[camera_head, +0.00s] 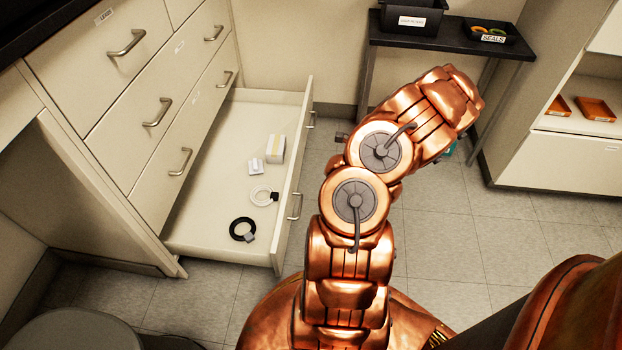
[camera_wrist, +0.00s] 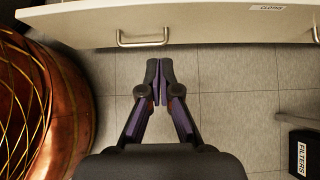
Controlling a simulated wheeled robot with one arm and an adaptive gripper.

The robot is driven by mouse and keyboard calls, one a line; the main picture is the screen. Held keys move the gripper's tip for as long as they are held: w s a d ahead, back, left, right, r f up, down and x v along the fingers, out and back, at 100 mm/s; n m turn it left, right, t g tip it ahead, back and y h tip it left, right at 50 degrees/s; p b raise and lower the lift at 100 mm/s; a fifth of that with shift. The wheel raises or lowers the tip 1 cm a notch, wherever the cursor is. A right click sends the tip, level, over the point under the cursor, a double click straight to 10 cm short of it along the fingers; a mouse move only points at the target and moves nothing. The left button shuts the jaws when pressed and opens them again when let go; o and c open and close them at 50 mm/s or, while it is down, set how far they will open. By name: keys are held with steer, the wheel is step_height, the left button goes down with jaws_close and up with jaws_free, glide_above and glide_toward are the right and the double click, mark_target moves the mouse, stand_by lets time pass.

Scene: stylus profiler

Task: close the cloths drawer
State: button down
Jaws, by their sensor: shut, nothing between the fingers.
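The cloths drawer (camera_head: 215,190) is the bottom drawer of the cream cabinet and stands pulled far out in the head view. In the wrist view its front panel (camera_wrist: 220,27), with a "CLOTHS" label (camera_wrist: 267,8), crosses the top, with a bar handle (camera_wrist: 142,38) at centre-left and part of another at the right edge. My gripper (camera_wrist: 160,66) is shut and empty. Its fingertips point at the panel and appear just short of its lower edge, below the handle; I cannot tell the exact gap.
The drawer holds a white box (camera_head: 275,149), a white coil (camera_head: 261,194) and a black coil (camera_head: 242,229). The drawers above (camera_head: 150,110) are shut. A dark side table (camera_head: 450,42) with bins stands behind. A black "FILTERS" bin (camera_wrist: 303,152) is at lower right. Open floor lies right of my arm.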

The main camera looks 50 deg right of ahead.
mark_target(291, 184)
steer(key=shift+w+a+r+b+x, duration=0.3)
steer(key=shift+b+x, duration=0.65)
steer(key=shift+x, duration=1.1)
steer(key=shift+w+a+r+b+x, duration=0.1)
steer(key=shift+w+r+b+x, duration=0.25)
steer(key=shift+b+x, duration=1.15)
steer(key=shift+w+a+r+b+x, duration=0.2)
steer(key=shift+r+b+x, duration=0.2)
steer(key=shift+x, duration=2.25)
